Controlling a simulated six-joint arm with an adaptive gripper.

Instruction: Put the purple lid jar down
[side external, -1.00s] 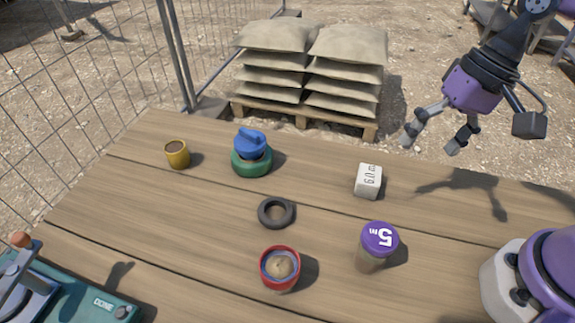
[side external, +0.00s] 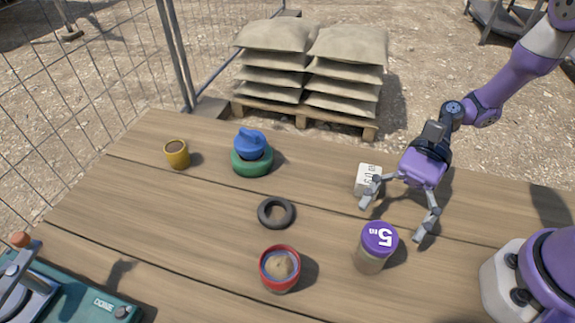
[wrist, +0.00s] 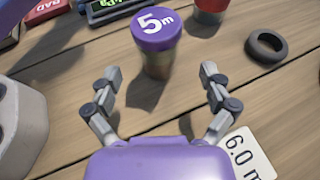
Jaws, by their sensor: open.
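The purple lid jar (side external: 375,249) stands upright on the wooden table, its lid marked "5 m". In the wrist view the jar (wrist: 157,42) is ahead of the fingers, a little left of the middle. My gripper (side external: 397,215) is open and empty, behind the jar in the side view. Its fingers are spread and apart from the jar. In the wrist view my gripper (wrist: 158,85) shows both fingers with bare table between them.
A white block marked 6.0 m (side external: 367,179) is close to my left finger. A black ring (side external: 276,212), a red-rimmed cup (side external: 280,270), a blue-and-green object (side external: 251,152) and a yellow cup (side external: 177,154) stand to the left. A teal device (side external: 75,295) is at the front left.

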